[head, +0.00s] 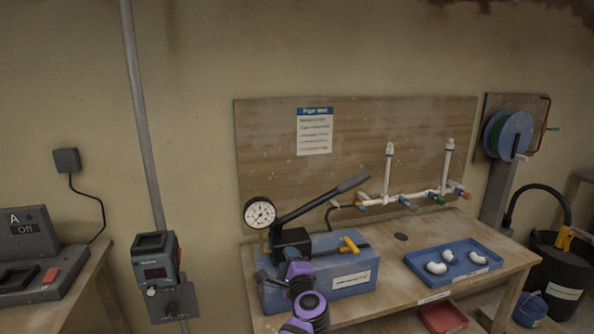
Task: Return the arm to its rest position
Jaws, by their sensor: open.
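My arm, purple and dark grey, rises from the bottom edge in front of the blue pump box. My gripper (268,279) is at its end, small and dark against the front left of the box; its fingers are hard to make out, and I see nothing held in it. The blue pump box (345,281) stands on the wooden bench (400,300), with a long dark lever (315,200), a round white gauge (259,213) and a yellow-handled valve (350,244). My arm hides part of the box's front.
A blue tray (480,250) with white fittings lies on the bench at the right. White pipework (405,196) runs along the backboard. A grey post carries a control box (155,265) to the left. A black bin (555,270) and a red tray (443,316) are at the right.

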